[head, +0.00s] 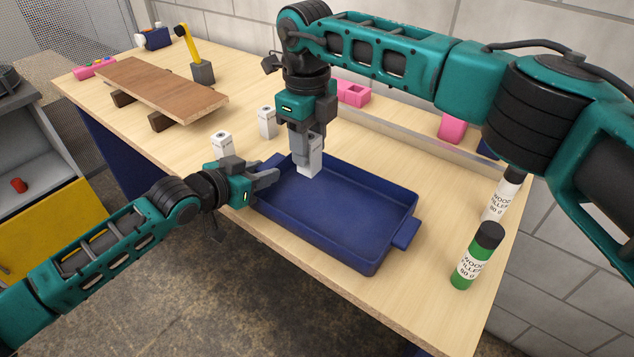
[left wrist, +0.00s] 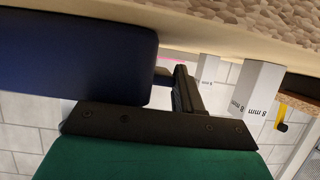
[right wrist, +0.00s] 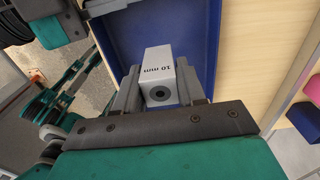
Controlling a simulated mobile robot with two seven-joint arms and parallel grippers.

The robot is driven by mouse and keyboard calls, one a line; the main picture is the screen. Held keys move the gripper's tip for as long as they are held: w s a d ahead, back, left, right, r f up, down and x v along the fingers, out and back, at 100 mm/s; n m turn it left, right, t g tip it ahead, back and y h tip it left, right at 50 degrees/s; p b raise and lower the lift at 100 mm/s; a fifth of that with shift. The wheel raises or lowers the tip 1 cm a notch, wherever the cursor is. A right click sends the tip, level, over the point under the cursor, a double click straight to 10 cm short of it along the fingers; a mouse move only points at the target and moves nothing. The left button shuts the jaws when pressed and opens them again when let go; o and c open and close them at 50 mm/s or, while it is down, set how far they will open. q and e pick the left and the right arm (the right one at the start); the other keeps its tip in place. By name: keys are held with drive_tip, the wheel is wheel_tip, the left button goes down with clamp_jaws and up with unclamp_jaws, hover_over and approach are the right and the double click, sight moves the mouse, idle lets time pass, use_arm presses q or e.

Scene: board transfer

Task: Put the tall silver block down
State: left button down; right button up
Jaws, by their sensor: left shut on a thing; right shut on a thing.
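The tall silver block (head: 311,163) is upright in my right gripper (head: 305,150), at the far left corner of the blue tray (head: 345,205). I cannot tell whether its bottom touches the tray floor. In the right wrist view the block (right wrist: 160,65) shows "10 mm" and a dark round hole in its end, between the fingers (right wrist: 165,95). My left gripper (head: 262,180) is shut at the tray's left end; its fingers hide what they grip there. The left wrist view shows the tray (left wrist: 80,55) beside the fingers.
Two similar blocks stand left of the tray, one nearer (head: 221,145) and one farther (head: 267,122); the nearer (left wrist: 262,85) reads "8 mm". A wooden board (head: 150,88) rests on supports at far left.

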sight(309, 172)
drive_tip(key=shift+f, duration=3.25)
drive_tip(key=o, duration=1.2)
drive_tip(key=shift+f, duration=0.15)
wheel_tip(309, 172, up, 12)
drive_tip(key=shift+r, duration=0.2)
use_arm(q)
drive_tip(key=c, duration=0.7)
unclamp_jaws()
